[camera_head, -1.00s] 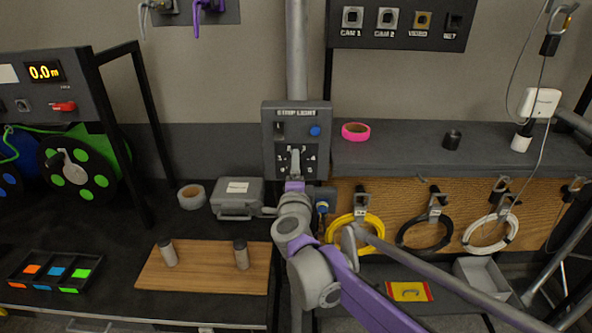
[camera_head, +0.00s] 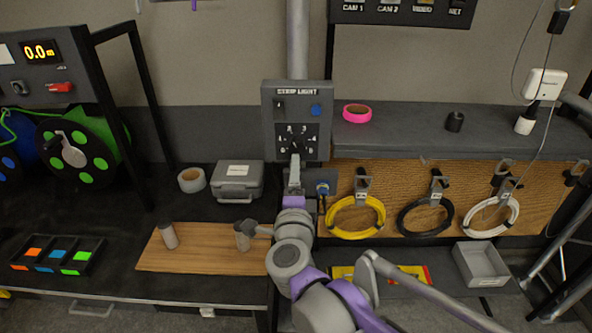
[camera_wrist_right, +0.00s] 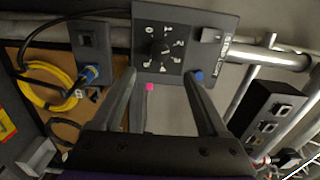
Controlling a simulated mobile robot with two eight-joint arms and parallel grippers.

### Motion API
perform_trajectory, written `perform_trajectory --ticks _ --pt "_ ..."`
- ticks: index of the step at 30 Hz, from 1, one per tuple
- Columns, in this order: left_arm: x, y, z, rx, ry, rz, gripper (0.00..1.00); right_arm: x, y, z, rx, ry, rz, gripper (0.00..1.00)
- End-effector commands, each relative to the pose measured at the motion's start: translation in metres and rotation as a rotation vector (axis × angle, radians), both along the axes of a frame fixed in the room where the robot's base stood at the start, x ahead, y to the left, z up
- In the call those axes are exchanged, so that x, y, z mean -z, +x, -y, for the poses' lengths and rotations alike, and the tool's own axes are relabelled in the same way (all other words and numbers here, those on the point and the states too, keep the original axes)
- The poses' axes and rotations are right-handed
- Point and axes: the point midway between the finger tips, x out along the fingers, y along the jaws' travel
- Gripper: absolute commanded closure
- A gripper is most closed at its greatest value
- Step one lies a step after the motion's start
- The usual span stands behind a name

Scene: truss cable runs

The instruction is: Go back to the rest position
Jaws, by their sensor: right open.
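My right gripper (camera_head: 294,165) is in front of the lower part of the grey strip light panel (camera_head: 267,122). In the right wrist view its two dark fingers (camera_wrist_right: 160,76) are spread apart with nothing between them. The panel's black rotary knob (camera_wrist_right: 159,47) shows beyond the fingertips, apart from them. The panel's blue button (camera_head: 315,109) also shows in the right wrist view (camera_wrist_right: 197,76), close to one fingertip in the picture. My left gripper is out of view.
A grey case (camera_head: 238,182) and tape roll (camera_head: 191,180) lie on the dark bench left of my right arm. A wooden board (camera_head: 200,258) bears two cylinders. Yellow (camera_head: 356,228), black (camera_head: 424,232) and white (camera_head: 490,230) cable coils hang at right. A grey bin (camera_head: 481,264) stands below.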

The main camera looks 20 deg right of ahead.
Motion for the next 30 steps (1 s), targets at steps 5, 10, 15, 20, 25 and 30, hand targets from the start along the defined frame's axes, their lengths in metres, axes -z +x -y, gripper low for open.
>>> perform_trajectory --ticks 5,10,15,20,25,30 --pt "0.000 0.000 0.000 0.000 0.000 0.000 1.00 0.000 -0.001 0.000 0.000 0.000 0.000 0.23" --pt "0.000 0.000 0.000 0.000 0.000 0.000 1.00 0.000 -0.001 0.000 0.000 0.000 0.000 0.23" --pt "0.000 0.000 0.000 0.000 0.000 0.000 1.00 -0.001 -0.003 -0.003 -0.032 -0.034 -0.002 0.23" --pt "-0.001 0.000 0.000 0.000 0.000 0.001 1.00 0.005 -0.017 -0.026 -0.232 -0.254 -0.041 0.23" --pt "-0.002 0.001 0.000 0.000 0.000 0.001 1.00 0.065 -0.065 -0.053 -0.552 -0.652 -0.225 0.23" --pt "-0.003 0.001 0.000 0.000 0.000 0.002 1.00 0.161 -0.140 -0.037 -0.824 -1.004 -0.553 0.23"
